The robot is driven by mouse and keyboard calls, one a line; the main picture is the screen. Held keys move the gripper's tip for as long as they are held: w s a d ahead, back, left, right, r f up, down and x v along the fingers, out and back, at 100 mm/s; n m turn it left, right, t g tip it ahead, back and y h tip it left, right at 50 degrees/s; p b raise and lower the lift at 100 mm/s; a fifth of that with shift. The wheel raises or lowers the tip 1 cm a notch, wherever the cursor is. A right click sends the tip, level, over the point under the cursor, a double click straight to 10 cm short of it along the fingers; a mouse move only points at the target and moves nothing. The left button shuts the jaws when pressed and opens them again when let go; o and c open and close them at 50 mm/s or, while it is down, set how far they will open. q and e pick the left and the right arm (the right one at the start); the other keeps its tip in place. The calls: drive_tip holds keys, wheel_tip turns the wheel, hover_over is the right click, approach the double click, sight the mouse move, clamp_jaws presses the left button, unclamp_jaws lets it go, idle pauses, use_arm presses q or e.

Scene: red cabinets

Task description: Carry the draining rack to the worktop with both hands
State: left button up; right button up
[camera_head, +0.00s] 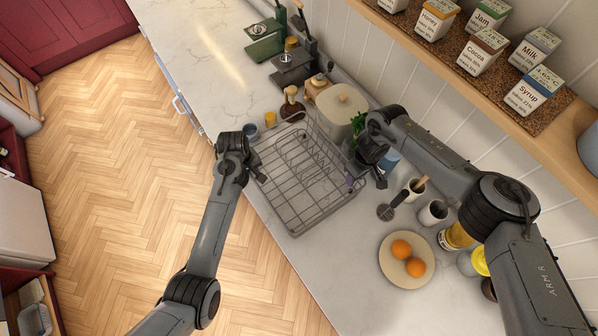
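The grey wire draining rack (302,206) stands on the pale marble worktop (345,255), near its front edge. My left gripper (259,170) is at the rack's left side, with its fingertips at or very near the rim. My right gripper (356,180) is at the rack's right side, with its fingers low beside the rim. The view does not show clearly whether either gripper is open or closed on the rack. The rack looks empty and its right rim is partly hidden by my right gripper.
A plate with two oranges (406,259), pale cups (433,212) and bottles stand to the right. A cream canister (342,110), small jars and coffee machines (292,66) stand behind. A shelf with cartons (482,50) overhangs the right. The upper-left worktop (190,30) is clear.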

use_arm(q)
drive_tip(key=shift+f, duration=0.35)
use_arm(e)
drive_tip(key=shift+f, duration=0.35)
use_arm(q)
clamp_jaws()
use_arm(e)
clamp_jaws()
use_arm(q)
drive_tip(key=shift+r, duration=0.1)
use_arm(e)
drive_tip(key=shift+r, duration=0.1)
idle(0.5)
